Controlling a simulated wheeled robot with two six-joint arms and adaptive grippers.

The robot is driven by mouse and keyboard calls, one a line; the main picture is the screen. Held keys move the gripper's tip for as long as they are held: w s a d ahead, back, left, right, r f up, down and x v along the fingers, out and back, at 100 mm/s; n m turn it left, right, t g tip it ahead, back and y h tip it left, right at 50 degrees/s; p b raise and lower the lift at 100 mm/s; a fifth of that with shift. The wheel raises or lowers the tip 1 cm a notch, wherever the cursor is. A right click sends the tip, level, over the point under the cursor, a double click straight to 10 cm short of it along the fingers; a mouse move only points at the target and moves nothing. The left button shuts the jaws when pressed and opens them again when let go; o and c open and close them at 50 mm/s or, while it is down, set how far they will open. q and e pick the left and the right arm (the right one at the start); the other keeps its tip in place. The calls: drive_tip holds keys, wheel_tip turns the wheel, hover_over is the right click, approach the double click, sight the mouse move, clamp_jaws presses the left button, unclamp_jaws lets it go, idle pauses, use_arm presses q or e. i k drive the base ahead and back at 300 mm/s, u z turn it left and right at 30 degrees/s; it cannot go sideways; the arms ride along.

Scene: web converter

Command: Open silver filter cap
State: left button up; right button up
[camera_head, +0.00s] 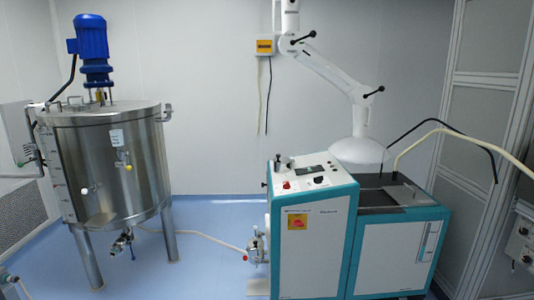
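No part that I can name with certainty as the silver filter cap stands out. A small silver round fitting (254,246) sits low at the left side of the teal and white machine (318,243), where a pale hose (205,238) meets it. It is too small to tell whether it is a cap, or open or closed. A steel tank (105,165) with a flat lid (95,113) stands at the left. Neither of my grippers can be made out in this view.
A blue motor (92,48) stands on the tank. A white extraction arm (330,72) hangs over the machine. Black (440,125) and cream hoses (430,139) arch at the right. Grey equipment (522,240) stands at the right edge.

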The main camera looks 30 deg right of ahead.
sight(279, 160)
drive_tip(key=z, duration=0.05)
drive_tip(key=i, duration=1.6)
drive_tip(key=z, duration=0.7)
drive_tip(key=i, duration=0.9)
drive_tip(key=z, duration=0.9)
